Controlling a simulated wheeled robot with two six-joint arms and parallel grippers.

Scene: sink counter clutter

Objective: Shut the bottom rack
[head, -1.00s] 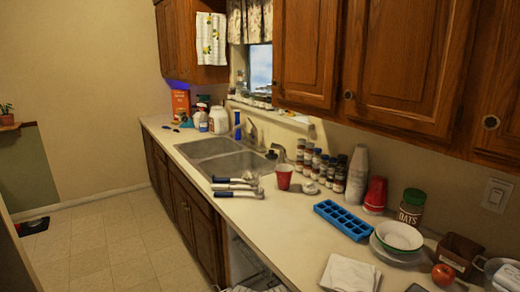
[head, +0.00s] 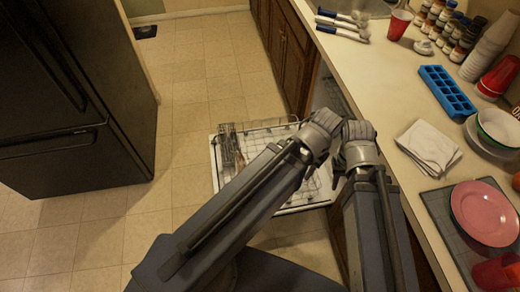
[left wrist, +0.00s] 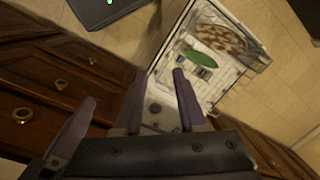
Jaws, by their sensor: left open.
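The dishwasher stands open in the head view, its white door (head: 215,172) lowered over the floor. The bottom rack (head: 262,140) is pulled out above the door, and my arms cover part of it. In the left wrist view the rack (left wrist: 238,78) holds a green item (left wrist: 201,59) and a brown patterned item (left wrist: 217,38). My left gripper (head: 324,121) is over the rack's right part; its fingers (left wrist: 162,74) are apart and empty in the left wrist view. My right gripper (head: 358,130) is close beside it, near the counter edge; its fingertips are hidden.
The counter (head: 372,75) runs along the right with a blue ice tray (head: 447,91), a white cloth (head: 429,147), a pink plate (head: 485,211) and a red cup (head: 400,24). A black fridge (head: 70,95) stands left. Tiled floor (head: 185,110) is clear between.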

